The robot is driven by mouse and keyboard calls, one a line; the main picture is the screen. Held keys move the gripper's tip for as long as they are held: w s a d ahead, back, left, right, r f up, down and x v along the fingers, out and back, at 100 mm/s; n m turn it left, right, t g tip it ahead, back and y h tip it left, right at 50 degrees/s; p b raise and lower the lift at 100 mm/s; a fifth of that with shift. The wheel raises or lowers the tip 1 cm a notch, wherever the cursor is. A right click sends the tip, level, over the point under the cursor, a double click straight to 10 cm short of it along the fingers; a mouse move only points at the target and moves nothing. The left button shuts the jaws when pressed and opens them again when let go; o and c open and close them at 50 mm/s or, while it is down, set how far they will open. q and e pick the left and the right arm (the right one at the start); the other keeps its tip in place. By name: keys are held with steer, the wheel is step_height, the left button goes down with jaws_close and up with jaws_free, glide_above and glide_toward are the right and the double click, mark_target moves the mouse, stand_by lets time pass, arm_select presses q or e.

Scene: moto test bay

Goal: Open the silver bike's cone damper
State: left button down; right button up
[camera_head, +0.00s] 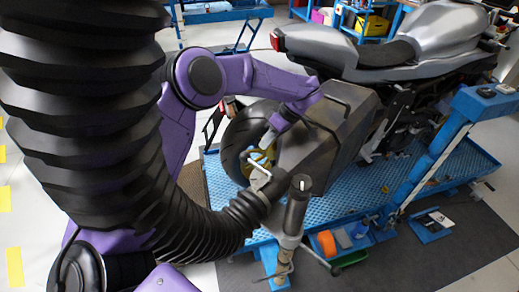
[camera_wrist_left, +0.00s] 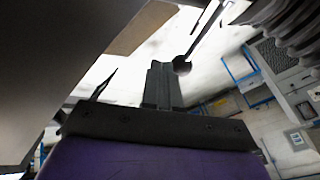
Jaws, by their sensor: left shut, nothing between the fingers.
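The silver bike (camera_head: 432,42) stands on a blue lift platform at the right of the head view. A large dark grey cone (camera_head: 325,135) covers its rear side, and a black ribbed hose (camera_head: 205,228) joins its lower end. A thin, pale bent rod (camera_head: 257,166) shows by the cone's left side; I cannot tell for certain whether it is the damper lever. My left gripper (camera_head: 269,138) is shut and empty, pointing down beside the cone. In the wrist view its closed fingers (camera_wrist_left: 160,82) are near a dark ball-ended rod (camera_wrist_left: 183,65), with contact unclear. My right gripper is not in view.
The thick hose fills the left of the head view and shows at the wrist view's upper right. The rear wheel (camera_head: 243,145) is behind my left arm. An upright post (camera_head: 297,205) stands in front of the cone. Blue carts (camera_head: 365,18) stand behind.

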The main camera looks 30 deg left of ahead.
arm_select(q)
steer(key=s, duration=0.1)
steer(key=s+f, duration=0.1)
steer(key=s+p, duration=0.1)
steer(key=shift+s+a+f, duration=0.2)
steer(key=shift+s+a, duration=0.05)
steer(key=shift+s, duration=0.15)
steer(key=shift+w, duration=0.1)
steer(key=shift+s+a+n, duration=0.1)
steer(key=shift+s+n, duration=0.15)
steer(key=shift+n, duration=0.15)
